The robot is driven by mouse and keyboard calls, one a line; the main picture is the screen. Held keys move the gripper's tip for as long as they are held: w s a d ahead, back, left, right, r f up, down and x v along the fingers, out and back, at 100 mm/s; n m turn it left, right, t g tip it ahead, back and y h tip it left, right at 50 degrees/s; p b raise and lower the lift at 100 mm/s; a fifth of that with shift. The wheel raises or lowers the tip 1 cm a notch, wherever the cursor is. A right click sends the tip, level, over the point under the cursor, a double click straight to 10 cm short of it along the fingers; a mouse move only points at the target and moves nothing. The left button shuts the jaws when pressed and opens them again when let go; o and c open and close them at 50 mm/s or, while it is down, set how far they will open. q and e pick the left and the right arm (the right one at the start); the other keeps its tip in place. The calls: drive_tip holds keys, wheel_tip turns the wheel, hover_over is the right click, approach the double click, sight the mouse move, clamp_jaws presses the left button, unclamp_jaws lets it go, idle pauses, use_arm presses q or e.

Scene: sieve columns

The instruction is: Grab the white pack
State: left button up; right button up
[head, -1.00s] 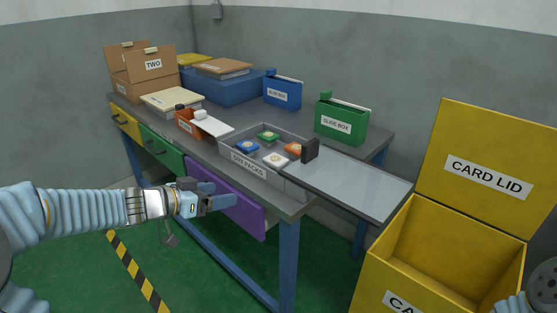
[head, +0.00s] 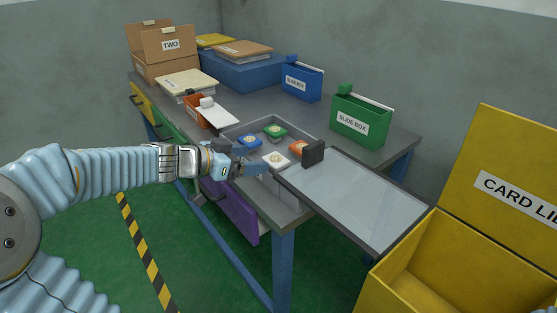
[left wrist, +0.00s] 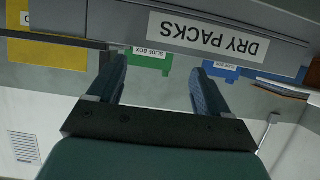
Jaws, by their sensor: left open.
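The white pack (head: 275,160) lies flat in the grey DRY PACKS tray (head: 318,130), near its front side. My left gripper (head: 256,160) is open and reaches the tray's front side, just left of the white pack. Its fingers cover part of the tray's front in the head view. In the left wrist view my left gripper (left wrist: 160,68) is open with nothing between its fingers. The tray's front wall (left wrist: 120,22) with its upside-down label lies ahead there. The white pack does not show in that view. My right gripper is not in view.
Blue (head: 249,142), green (head: 274,131) and orange (head: 298,147) packs lie around the white one. A dark upright block (head: 313,153) stands at the tray's right edge, beside a flat clear panel (head: 350,195). A yellow bin (head: 430,265) stands at right.

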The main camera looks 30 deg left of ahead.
sight(279, 157)
use_arm(q)
drive_tip(key=x, duration=0.3)
drive_tip(key=shift+b, duration=0.35)
drive_tip(key=b+x, duration=0.1)
drive_tip(key=x, duration=0.3)
drive_tip(key=shift+d+b, duration=0.2)
drive_tip(key=shift+b, duration=0.1)
drive_tip(key=shift+w+d+f, duration=0.1)
drive_tip(key=shift+w+d, duration=0.05)
drive_tip(key=shift+w, duration=0.3)
drive_tip(key=c, duration=0.7)
